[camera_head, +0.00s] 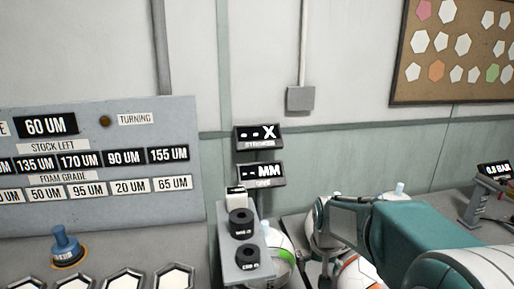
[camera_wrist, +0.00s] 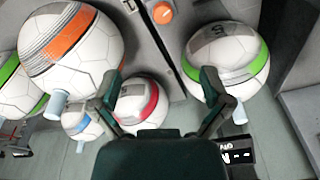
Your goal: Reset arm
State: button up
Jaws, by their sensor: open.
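My arm reaches in from the right in the head view, and my gripper (camera_head: 345,222) is at its end, above white balls. In the wrist view my gripper (camera_wrist: 158,100) has its two fingers spread apart, with nothing held between them. A white ball with a red band (camera_wrist: 140,102) shows behind and between the fingers. A ball with a green band (camera_wrist: 226,60) is behind the right finger, and a ball with an orange band (camera_wrist: 70,45) is at upper left.
A stand with two black knobs (camera_head: 242,225) is left of my gripper. Displays (camera_head: 258,137) hang on the wall above it. A grey board with labels (camera_head: 95,165) is at left, over hexagonal trays (camera_head: 122,279). A pressure display (camera_head: 494,170) stands at far right.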

jog(key=s+r+n+t, duration=0.1)
jog(key=s+r, duration=0.3)
jog(key=s, duration=0.7)
jog(key=s+r+t, duration=0.2)
jog(key=s+r, duration=0.3)
jog(key=s, duration=0.6)
jog(key=shift+n+t, duration=0.4)
jog(key=w+f+n+g, duration=0.2)
jog(key=w+f+n, duration=0.3)
jog(key=w, duration=0.7)
jog(key=w+f+n+g, duration=0.2)
jog(key=w+f, duration=0.6)
jog(key=w, duration=0.4)
jog(key=w+f, duration=0.1)
jog(key=f, duration=0.5)
jog(key=w+f+n+g, duration=0.1)
jog(key=w+f, duration=0.1)
jog(key=f, duration=0.5)
jog(key=w+f+n, duration=0.1)
jog(key=w+f, duration=0.1)
jog(key=f, duration=0.5)
jog(key=shift+d+f+g, duration=0.1)
jog(key=shift+d+g, duration=0.05)
jog(key=shift+g, duration=0.15)
